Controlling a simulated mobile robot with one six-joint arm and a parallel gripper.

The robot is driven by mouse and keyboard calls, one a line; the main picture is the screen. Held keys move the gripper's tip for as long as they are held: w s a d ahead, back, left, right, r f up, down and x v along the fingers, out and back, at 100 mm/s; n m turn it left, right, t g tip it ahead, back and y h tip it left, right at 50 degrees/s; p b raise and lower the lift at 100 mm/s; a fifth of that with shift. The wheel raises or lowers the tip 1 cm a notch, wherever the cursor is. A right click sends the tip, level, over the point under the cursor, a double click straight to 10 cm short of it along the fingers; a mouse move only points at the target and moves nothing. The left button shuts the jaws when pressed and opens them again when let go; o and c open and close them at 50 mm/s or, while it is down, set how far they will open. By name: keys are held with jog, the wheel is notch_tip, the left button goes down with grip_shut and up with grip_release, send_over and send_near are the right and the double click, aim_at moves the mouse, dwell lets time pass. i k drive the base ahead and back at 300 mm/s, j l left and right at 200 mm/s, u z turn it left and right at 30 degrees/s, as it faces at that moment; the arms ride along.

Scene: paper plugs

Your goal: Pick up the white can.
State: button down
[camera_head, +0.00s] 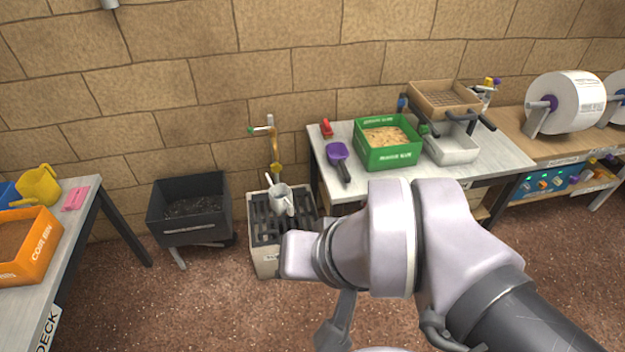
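The white can (281,198) is a small watering can with a spout. It stands on the dark slatted top of a pale basin unit (265,262) against the wall, below a brass tap (274,150). My arm crosses the lower right and middle of the view, with its wrist in front of the unit's right side. Dark grey parts (338,322) below the wrist may belong to my gripper, but its fingertips cannot be made out. The can stands apart from my arm in the picture, and nothing is seen holding it.
A black bin (190,210) stands left of the basin unit. A table at the left holds a yellow watering can (38,186) and an orange bin (30,245). A bench at the right holds a green bin (388,154) and a purple scoop (338,152). Brown floor lies open at lower left.

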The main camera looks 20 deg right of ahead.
aim_at(280, 194)
jog(key=i+j+z, duration=0.5)
jog(key=i, duration=0.3)
jog(key=i+j+z, duration=0.45)
jog(key=i+j, duration=0.2)
jog(key=i, duration=0.15)
